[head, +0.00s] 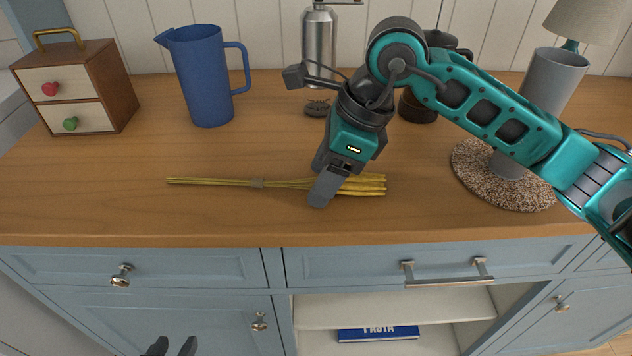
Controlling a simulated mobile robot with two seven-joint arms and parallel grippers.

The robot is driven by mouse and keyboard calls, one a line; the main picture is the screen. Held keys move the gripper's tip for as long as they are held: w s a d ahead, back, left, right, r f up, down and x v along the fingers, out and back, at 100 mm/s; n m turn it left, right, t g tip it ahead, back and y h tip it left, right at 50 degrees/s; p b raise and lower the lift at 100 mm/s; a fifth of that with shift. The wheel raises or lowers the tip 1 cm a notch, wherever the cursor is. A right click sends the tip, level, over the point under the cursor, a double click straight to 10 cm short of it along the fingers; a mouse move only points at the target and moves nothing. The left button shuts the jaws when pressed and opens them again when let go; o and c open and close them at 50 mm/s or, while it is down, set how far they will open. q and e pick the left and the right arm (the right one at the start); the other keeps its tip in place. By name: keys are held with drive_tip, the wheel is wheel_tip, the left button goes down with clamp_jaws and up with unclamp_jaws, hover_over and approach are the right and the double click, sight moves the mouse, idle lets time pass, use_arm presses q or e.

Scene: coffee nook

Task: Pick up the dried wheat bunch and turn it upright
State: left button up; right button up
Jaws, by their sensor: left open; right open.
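The dried wheat bunch (285,184) lies flat on the wooden counter. Its thin stalks point left, a tie sits near the middle, and its thicker yellow heads (373,188) are at the right. My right gripper (322,190) is over the bunch between the tie and the heads, with its fingers pointing down. The fingers hide part of the bunch; I cannot tell whether they touch it. The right gripper is open. My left gripper (170,348) is open and low at the bottom edge, in front of the cabinets, far from the bunch.
A blue pitcher (200,80), a small drawer box (80,85) and a metal bottle (319,45) stand at the back. The counter's front left (90,200) is clear.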

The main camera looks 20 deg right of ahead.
drive_tip(key=shift+c, duration=0.4)
drive_tip(key=c, duration=1)
drive_tip(key=shift+r, duration=0.1)
